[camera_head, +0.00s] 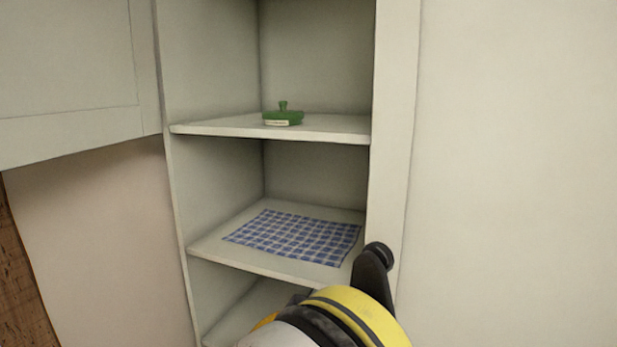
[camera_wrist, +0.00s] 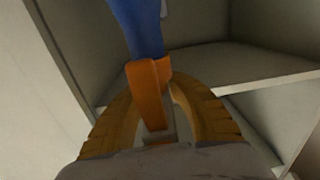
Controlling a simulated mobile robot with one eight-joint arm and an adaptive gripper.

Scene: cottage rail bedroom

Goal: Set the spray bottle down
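In the wrist view, the spray bottle shows as a blue body (camera_wrist: 138,28) with an orange part (camera_wrist: 147,96) nearest the camera. My gripper (camera_wrist: 152,78) has its two yellow-brown fingers on either side of the orange part and appears shut on it. The bottle's far end runs out of the top of the picture. In the head view, my yellow and black arm covers the lower middle, and neither the bottle nor the fingertips can be made out there.
A pale open cupboard holds a green lidded dish (camera_head: 283,116) on its upper shelf (camera_head: 215,127). A blue checked cloth (camera_head: 295,237) lies on the shelf below (camera_head: 215,245), otherwise empty. A lower shelf (camera_head: 235,317) is partly hidden by my arm. Side panels (camera_head: 395,130) bound the opening.

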